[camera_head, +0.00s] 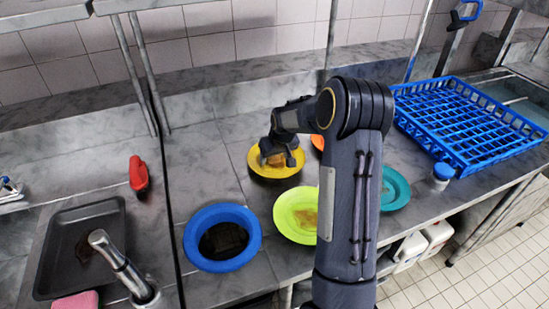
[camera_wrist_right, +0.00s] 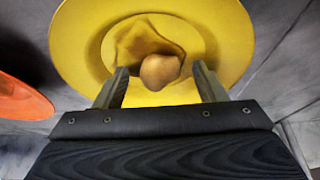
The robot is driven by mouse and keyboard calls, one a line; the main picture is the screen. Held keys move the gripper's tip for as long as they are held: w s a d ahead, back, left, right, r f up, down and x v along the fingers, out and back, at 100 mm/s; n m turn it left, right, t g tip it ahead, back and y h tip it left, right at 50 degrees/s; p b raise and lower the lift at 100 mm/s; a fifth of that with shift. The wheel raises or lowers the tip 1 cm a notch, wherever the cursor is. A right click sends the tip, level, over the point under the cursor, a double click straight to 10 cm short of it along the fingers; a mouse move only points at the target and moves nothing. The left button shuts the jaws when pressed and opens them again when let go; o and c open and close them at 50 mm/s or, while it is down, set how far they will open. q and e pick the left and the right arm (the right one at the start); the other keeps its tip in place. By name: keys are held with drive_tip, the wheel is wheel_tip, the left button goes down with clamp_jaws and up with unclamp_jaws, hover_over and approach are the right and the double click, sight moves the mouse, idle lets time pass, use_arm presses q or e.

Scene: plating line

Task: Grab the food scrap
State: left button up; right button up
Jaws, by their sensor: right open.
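A yellow plate (camera_head: 256,171) lies on the grey counter in the middle of the head view. It fills the upper part of the right wrist view (camera_wrist_right: 225,30). A brown, rounded food scrap (camera_wrist_right: 159,71) lies on it with a flat, yellowish-brown piece (camera_wrist_right: 140,38) behind it. My right gripper (camera_wrist_right: 161,85) is open over the plate, one finger on each side of the near part of the scrap. I cannot tell whether the fingers touch it. In the head view the right gripper (camera_head: 281,157) largely hides the scrap. My left gripper is not in view.
A blue ring (camera_head: 193,240) around a dark opening sits left of a lime plate (camera_head: 284,219) with a scrap. A teal plate (camera_head: 397,190), partly hidden orange plate (camera_head: 317,142) and blue rack (camera_head: 465,122) lie right. A dark sink (camera_head: 60,240) and metal faucet (camera_head: 118,262) are left.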

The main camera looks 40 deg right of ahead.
drive_tip(key=shift+c, duration=0.4)
drive_tip(key=c, duration=1)
drive_tip(key=shift+r, duration=0.1)
